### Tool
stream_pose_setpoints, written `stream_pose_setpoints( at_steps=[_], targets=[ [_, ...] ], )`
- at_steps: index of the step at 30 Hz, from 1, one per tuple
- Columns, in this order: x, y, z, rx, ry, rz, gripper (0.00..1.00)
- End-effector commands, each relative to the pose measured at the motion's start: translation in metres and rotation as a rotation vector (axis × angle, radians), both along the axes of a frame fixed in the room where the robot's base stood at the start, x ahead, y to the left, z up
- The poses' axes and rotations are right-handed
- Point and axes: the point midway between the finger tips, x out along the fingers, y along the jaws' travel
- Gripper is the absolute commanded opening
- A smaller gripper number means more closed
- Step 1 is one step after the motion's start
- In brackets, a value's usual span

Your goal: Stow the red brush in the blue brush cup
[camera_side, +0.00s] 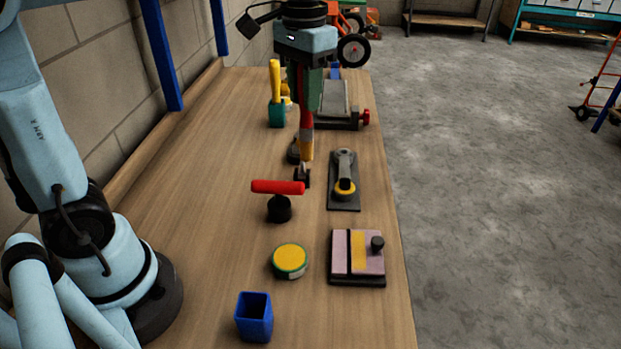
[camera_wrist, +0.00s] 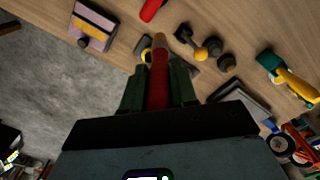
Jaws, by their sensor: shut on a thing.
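The red brush (camera_side: 306,118) hangs about upright from my gripper (camera_side: 306,88), with a tan-orange lower end. My gripper's green fingers are shut on its red body. In the wrist view my gripper (camera_wrist: 158,82) also clasps the brush (camera_wrist: 159,78), whose tan tip points away from the palm. In the side view the brush's lower end appears just above a small dark object; the exact gap cannot be told. The blue brush cup (camera_side: 254,318) stands upright at the near end of the bench, well apart from my gripper. The cup does not show in the wrist view.
Between brush and cup are a red-handled black tool (camera_side: 278,188) and a round yellow-green tin (camera_side: 290,260). A flat tool (camera_side: 344,190) and a pink-yellow block (camera_side: 366,257) lie at right. A teal cup (camera_side: 276,117) with a yellow-handled tool stands at back left.

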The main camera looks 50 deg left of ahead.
Motion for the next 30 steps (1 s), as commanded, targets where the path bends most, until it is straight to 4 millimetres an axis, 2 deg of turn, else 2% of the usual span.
stream_pose_setpoints(
  at_steps=[4,8,12,18,24,30],
  targets=[
    [-0.005,-0.010,0.002,0.000,0.000,-0.018,0.00],
    [-0.023,-0.040,0.008,0.000,0.000,-0.072,0.00],
    [-0.059,-0.083,0.015,0.000,0.000,-0.162,0.00],
    [-0.121,-0.130,0.021,0.000,0.000,-0.293,0.00],
    [-0.181,-0.154,0.021,0.000,0.000,-0.415,0.00],
    [-0.221,-0.161,0.018,0.000,0.000,-0.496,0.00]
  ],
)
